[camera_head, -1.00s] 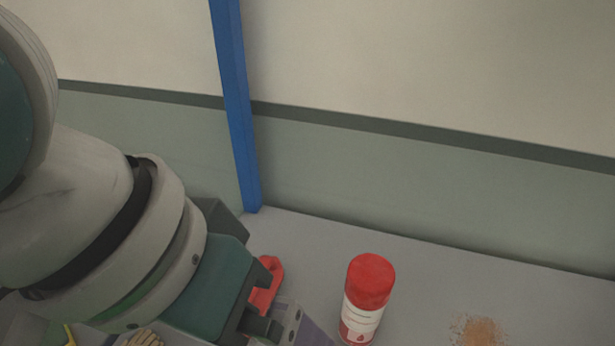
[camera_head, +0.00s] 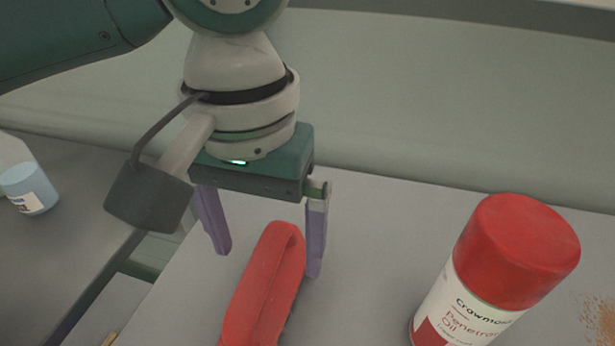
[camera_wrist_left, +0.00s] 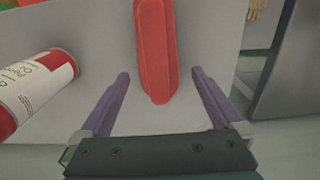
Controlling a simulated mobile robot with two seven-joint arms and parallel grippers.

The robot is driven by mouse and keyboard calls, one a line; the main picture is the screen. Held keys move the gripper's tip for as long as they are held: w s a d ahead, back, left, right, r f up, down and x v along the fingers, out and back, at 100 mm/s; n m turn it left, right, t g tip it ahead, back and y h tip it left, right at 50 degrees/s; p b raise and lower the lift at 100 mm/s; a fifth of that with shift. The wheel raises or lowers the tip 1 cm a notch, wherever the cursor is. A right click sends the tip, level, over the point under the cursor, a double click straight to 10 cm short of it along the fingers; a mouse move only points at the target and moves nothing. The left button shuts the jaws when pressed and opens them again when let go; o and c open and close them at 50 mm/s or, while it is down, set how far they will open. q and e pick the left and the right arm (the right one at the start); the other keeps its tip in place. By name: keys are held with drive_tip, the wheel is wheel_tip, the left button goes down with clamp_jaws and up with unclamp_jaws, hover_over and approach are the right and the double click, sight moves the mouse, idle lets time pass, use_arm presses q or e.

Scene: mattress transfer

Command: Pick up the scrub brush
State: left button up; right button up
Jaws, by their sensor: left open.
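The scrub brush (camera_head: 262,290) shows as a long red handle-like body on the grey table, cut off by the bottom edge of the head view. In the left wrist view the red scrub brush (camera_wrist_left: 155,50) points towards me between the fingers. My left gripper (camera_head: 268,262) is open, with its two purple fingers apart, one on either side of the brush's far end. No contact shows. In the left wrist view the open left gripper (camera_wrist_left: 158,74) has the brush end in its gap. The brush's bristles are hidden. My right gripper is out of view.
A red-capped penetrating oil can (camera_head: 493,275) stands right of the brush and also shows in the left wrist view (camera_wrist_left: 38,88). A bottle with blue liquid (camera_head: 30,190) stands at far left. Brown dirt (camera_head: 602,320) lies at the right edge. A pale wall runs behind the table.

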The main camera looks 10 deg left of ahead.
use_arm(q)
wheel_tip(320, 180, down, 5)
drive_tip(key=shift+d+r, duration=0.1)
drive_tip(key=shift+c, duration=0.2)
drive_tip(key=c, duration=1.4)
